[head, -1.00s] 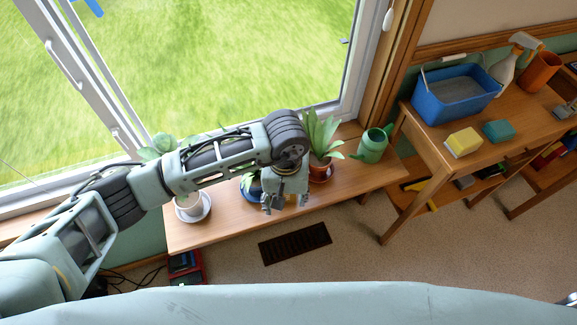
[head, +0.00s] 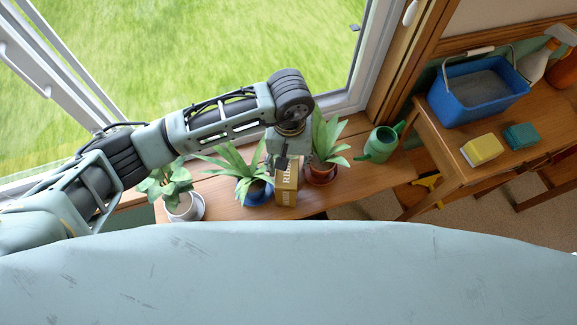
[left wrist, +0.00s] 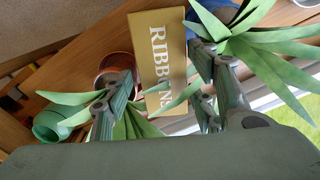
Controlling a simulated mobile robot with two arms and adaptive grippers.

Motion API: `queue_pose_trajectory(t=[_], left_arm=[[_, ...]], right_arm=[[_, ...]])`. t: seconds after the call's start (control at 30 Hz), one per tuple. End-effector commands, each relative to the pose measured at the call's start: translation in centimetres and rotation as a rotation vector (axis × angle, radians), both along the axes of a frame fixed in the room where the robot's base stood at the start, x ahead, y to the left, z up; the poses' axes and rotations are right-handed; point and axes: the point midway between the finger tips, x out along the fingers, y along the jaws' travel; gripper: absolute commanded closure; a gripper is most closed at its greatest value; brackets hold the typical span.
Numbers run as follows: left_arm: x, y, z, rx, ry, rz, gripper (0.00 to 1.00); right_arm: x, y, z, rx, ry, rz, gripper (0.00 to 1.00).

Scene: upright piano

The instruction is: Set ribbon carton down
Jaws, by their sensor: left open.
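The ribbon carton (head: 286,187) is a tan box with white lettering. It appears upright on the wooden window shelf (head: 226,207), between two potted plants. In the left wrist view the carton (left wrist: 158,50) shows its "RIBBONS" face. My left gripper (head: 285,162) is open at the carton's upper end. In the left wrist view its fingers (left wrist: 165,85) lie on either side of the carton, with gaps showing, so it is not clamped. My right gripper is out of view.
A plant in a blue pot (head: 257,192) stands close left of the carton, and one in a terracotta pot (head: 322,174) close right. Leaves reach around the gripper. A white-potted plant (head: 180,207) and green watering can (head: 378,144) stand farther out.

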Motion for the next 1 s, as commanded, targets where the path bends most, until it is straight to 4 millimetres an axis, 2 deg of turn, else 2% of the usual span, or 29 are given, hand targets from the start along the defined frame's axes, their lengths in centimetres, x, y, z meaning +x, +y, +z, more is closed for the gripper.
queue_pose_trajectory(t=[0.27,0.4,0.53,0.83,1.0], left_arm=[[-0.3,0.2,-3.1,0.001,0.006,0.003,0.48],[-0.5,0.4,-5.2,0.002,0.008,0.003,0.48],[-0.3,0.3,-6.9,-0.001,0.004,0.002,0.48],[-0.2,0.4,-7.4,0.001,0.001,-0.001,0.48],[-0.2,0.4,-7.4,0.001,0.001,0.0,0.63]], right_arm=[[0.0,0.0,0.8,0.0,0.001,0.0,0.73],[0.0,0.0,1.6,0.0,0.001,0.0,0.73],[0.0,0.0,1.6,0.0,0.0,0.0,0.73],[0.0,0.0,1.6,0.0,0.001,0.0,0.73],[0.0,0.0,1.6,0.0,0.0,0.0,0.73]])
